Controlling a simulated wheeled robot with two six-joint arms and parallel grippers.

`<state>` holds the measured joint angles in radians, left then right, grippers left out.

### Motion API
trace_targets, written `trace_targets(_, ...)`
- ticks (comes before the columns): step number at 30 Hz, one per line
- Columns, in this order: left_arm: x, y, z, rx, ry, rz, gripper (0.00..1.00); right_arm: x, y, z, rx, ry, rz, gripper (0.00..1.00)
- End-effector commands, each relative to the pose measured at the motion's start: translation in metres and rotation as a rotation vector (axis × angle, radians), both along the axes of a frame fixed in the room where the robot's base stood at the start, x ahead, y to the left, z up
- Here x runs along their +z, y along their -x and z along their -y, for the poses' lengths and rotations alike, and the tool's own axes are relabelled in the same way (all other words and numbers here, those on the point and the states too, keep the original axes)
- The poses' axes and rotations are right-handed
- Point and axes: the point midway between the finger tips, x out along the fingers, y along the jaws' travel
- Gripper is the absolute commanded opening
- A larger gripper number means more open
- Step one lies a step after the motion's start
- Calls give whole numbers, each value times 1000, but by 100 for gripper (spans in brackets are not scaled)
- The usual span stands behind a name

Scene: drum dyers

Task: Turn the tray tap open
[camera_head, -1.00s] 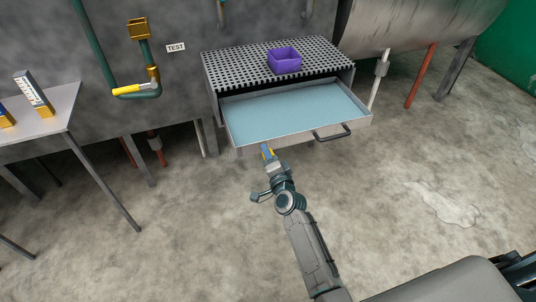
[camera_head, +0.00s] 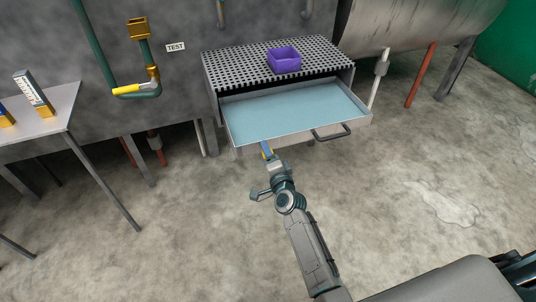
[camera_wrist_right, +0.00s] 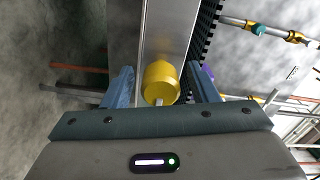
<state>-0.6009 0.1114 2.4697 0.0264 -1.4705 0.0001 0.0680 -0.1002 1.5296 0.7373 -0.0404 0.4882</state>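The tray (camera_head: 240,135) is a shallow metal drawer of pale blue liquid, pulled out below a perforated top. The yellow tap knob (camera_wrist_right: 160,82) sits at the tray's front wall in the right wrist view. My right gripper (camera_wrist_right: 158,85) is open, with one blue finger on each side of the knob. A gap shows on the left of the knob; on the right I cannot tell whether the finger touches. In the head view my right gripper (camera_head: 267,150) is at the tray's front left, and the knob is mostly hidden there. My left gripper is not in view.
A purple bin (camera_head: 284,60) stands on the perforated top (camera_head: 235,70). The tray's dark handle (camera_head: 332,132) sticks out to the right of my gripper. A metal table (camera_head: 50,120) is at the left. A yellow-handled pipe valve (camera_head: 128,90) is on the wall. Open concrete floor lies in front.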

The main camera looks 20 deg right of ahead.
Motion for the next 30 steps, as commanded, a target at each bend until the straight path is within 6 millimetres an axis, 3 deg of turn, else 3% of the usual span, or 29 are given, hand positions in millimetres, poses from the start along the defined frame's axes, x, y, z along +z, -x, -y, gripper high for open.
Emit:
trace_targets(8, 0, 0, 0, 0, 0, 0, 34, -1, 15, 0, 0, 0, -1, 53)
trace_targets(21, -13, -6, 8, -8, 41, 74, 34, -2, 94, 3, 0, -1, 0, 53)
trace_targets(30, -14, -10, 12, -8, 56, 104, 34, 0, 109, 4, 0, 0, 0, 53)
